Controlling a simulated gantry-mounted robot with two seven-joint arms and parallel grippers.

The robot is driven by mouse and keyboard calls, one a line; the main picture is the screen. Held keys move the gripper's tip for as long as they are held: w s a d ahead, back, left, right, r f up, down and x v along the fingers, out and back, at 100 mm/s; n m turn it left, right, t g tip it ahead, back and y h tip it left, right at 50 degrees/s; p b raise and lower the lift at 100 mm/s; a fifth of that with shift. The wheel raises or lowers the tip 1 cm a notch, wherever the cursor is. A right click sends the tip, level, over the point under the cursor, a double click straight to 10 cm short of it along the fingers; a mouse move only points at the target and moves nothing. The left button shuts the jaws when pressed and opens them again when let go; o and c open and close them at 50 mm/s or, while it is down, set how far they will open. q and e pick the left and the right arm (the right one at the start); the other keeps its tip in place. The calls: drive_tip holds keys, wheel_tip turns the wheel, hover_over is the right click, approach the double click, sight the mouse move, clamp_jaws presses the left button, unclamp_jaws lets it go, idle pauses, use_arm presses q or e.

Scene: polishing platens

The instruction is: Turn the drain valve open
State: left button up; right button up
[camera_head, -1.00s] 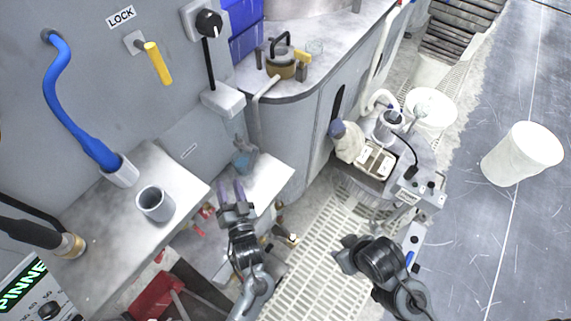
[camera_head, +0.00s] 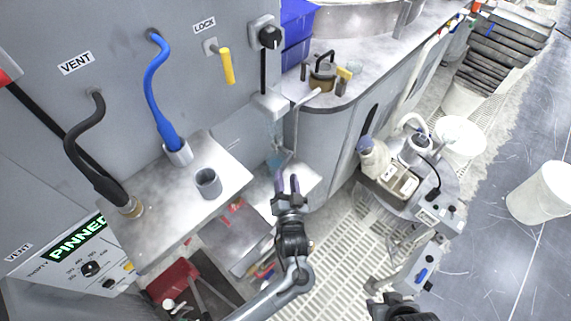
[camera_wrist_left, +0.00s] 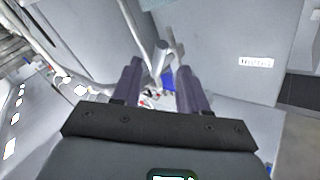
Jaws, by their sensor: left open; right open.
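A small bluish fitting with a grey pipe (camera_head: 275,160) sits below the counter's corner, just beyond my left gripper (camera_head: 287,180); it may be the drain valve, but no label shows on it. My left gripper is open with its fingers pointing toward it. In the left wrist view, a grey T-shaped handle (camera_wrist_left: 164,54) on a pipe appears between and beyond the fingertips of the left gripper (camera_wrist_left: 160,72). I cannot tell whether they touch it. My right gripper (camera_head: 392,306) is open, low at the bottom edge and partly cut off, away from the fitting.
A metal shelf (camera_head: 160,225) with a grey cup (camera_head: 208,183) and blue hose (camera_head: 155,95) is at left. A yellow handle (camera_head: 227,66) hangs under LOCK. A round stand (camera_head: 440,190) with a tray and a white bucket (camera_head: 541,193) are at right. Grating covers the floor between.

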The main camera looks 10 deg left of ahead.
sight(285, 166)
use_arm(q)
drive_tip(key=shift+b+x, duration=0.65)
drive_tip(key=shift+x, duration=2.5)
drive_tip(key=shift+d, duration=0.1)
